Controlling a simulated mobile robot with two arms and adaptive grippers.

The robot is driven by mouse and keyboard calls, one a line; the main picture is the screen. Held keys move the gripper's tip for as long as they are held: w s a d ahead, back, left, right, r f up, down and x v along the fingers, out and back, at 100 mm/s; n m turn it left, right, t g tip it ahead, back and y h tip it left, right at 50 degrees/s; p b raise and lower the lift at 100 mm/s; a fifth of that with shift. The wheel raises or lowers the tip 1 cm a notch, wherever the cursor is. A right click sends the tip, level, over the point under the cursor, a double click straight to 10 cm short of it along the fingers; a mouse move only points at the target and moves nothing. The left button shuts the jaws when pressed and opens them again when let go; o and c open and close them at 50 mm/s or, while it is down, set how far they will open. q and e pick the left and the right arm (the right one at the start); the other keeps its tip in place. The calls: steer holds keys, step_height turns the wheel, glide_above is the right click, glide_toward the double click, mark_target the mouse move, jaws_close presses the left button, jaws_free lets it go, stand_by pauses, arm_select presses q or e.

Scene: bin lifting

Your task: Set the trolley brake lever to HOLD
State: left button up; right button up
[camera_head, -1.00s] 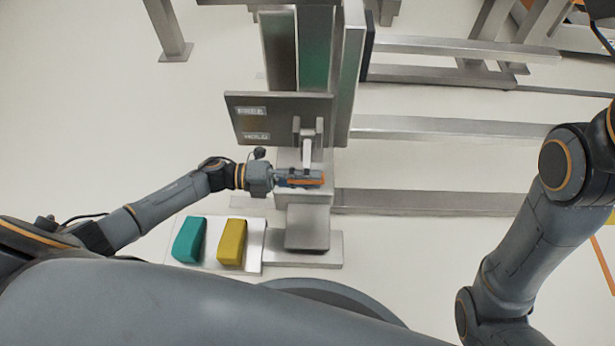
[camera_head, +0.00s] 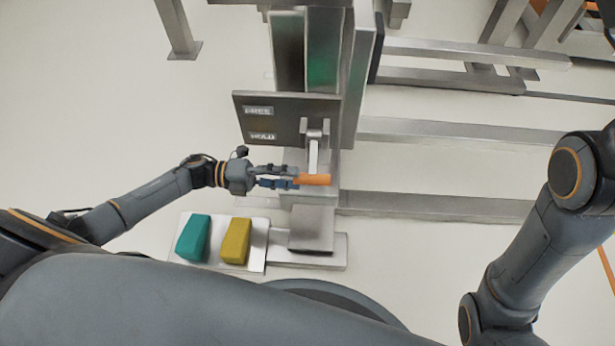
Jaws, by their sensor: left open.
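The brake lever has a pale shaft (camera_head: 314,155) hanging from a metal bracket beside a dark label plate (camera_head: 288,122). Its orange handle (camera_head: 315,180) lies crosswise at the lower end. The plate carries a FREE label (camera_head: 258,111) above a HOLD label (camera_head: 263,136). The lever points down, with its handle lower than the HOLD label. My left gripper (camera_head: 291,177) is open, just left of the orange handle, its fingertips at the handle's left end; I cannot tell whether they touch it. My right gripper is out of view.
A pale tray (camera_head: 258,262) with a teal block (camera_head: 193,238) and a yellow block (camera_head: 236,241) lies below my left forearm. Metal rails (camera_head: 440,130) run right from the trolley post. The floor left of the plate is clear.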

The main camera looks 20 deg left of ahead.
arm_select(q)
steer(key=v, duration=0.6)
stand_by(0.7)
